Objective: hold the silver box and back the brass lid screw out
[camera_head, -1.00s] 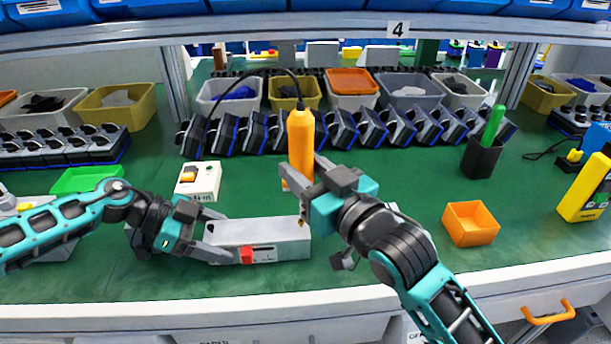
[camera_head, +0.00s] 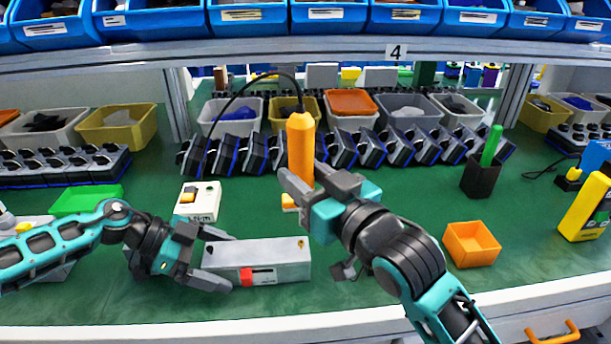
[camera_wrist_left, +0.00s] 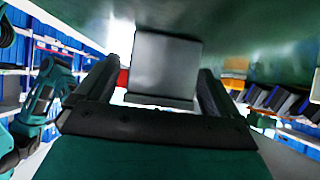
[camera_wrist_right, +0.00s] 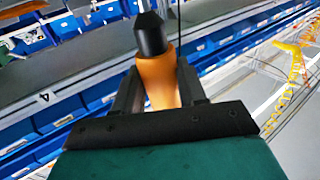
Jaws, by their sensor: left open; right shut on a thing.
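The silver box (camera_head: 285,263) lies on the green bench, with a red part and a pale label on its front face. The brass lid screw (camera_head: 300,244) is at the right end of its top. My left gripper (camera_head: 230,262) is open, its fingers on either side of the box's left end. The box's grey end (camera_wrist_left: 165,68) shows between the fingers in the left wrist view. My right gripper (camera_head: 301,178) is shut on the orange driver (camera_head: 301,140), which is upright on a black cable. The driver (camera_wrist_right: 158,78) also shows in the right wrist view.
A white box with an orange switch (camera_head: 198,201) stands behind the silver box. An orange tray (camera_head: 472,245) and a black cup with a green stick (camera_head: 481,175) are at the right. Bins and a row of black devices line the back.

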